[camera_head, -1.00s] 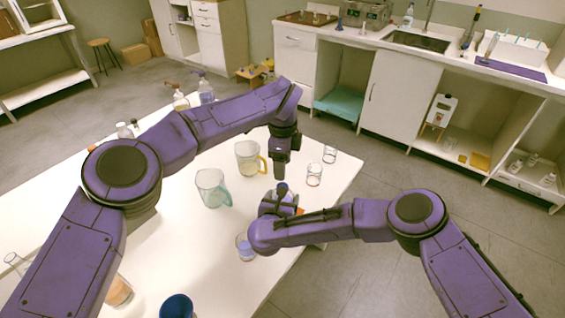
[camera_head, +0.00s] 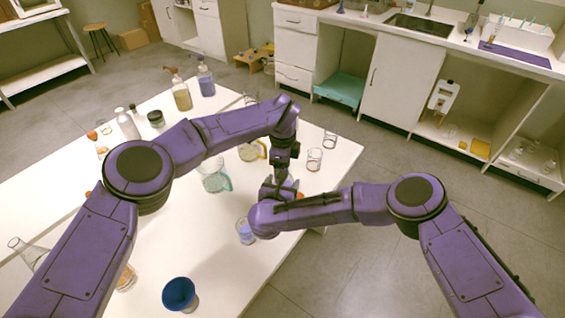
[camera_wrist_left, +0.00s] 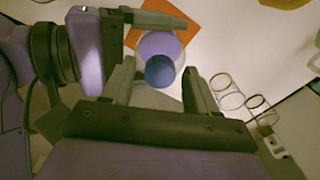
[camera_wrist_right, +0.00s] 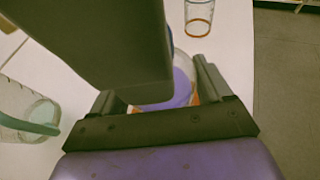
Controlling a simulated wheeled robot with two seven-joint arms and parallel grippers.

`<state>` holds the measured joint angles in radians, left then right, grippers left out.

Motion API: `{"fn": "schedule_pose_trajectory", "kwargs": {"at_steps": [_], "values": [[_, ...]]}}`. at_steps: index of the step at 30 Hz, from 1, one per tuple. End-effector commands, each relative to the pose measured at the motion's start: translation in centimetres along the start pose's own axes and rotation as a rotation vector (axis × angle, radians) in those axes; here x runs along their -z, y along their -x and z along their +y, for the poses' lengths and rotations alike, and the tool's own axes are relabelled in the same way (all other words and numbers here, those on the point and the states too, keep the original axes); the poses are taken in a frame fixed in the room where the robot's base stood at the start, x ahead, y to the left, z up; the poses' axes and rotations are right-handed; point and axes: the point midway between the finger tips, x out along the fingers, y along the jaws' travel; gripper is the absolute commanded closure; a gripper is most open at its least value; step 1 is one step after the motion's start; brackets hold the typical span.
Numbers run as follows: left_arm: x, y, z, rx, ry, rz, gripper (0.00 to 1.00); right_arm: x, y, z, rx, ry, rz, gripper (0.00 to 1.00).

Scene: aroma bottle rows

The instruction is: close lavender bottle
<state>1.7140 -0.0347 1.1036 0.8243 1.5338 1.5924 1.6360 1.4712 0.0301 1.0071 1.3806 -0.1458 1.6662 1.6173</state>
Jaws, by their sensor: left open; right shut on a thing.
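The lavender bottle (camera_wrist_left: 160,45) stands on an orange patch (camera_wrist_left: 153,22) at the table's right edge. In the left wrist view its blue cap (camera_wrist_left: 159,72) appears over the bottle's top; whether it is seated cannot be told. My right gripper (camera_head: 279,190) is shut on the bottle from the side; lavender liquid (camera_wrist_right: 178,92) shows between its fingers in the right wrist view. My left gripper (camera_head: 284,163) points down directly above the bottle. In the left wrist view its open fingers (camera_wrist_left: 158,80) sit on either side of the cap, with gaps visible.
A teal-handled beaker (camera_head: 214,178), a yellow-handled beaker (camera_head: 249,152) and small glasses (camera_head: 314,160) stand close by. A blue cup (camera_head: 179,293) stands at front. Bottles (camera_head: 181,95) line the back.

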Motion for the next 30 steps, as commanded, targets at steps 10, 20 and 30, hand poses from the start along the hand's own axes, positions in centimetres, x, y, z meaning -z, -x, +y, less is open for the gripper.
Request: {"fn": "schedule_pose_trajectory", "kwargs": {"at_steps": [10, 20, 30], "values": [[0.0, 0.01, 0.0, 0.0, 0.0, 0.0, 0.97, 0.05, -0.01, -0.01, 0.0, 0.0, 0.001, 1.0], [0.0, 0.0, 0.01, 0.0, -0.11, 0.0, 1.0, 0.05, -0.02, -0.02, 0.0, 0.0, 0.001, 1.0], [0.04, -0.08, 0.03, -0.001, -1.126, 0.002, 1.0, 0.04, -0.02, -0.02, 0.0, 0.0, 0.0, 1.0]]}}
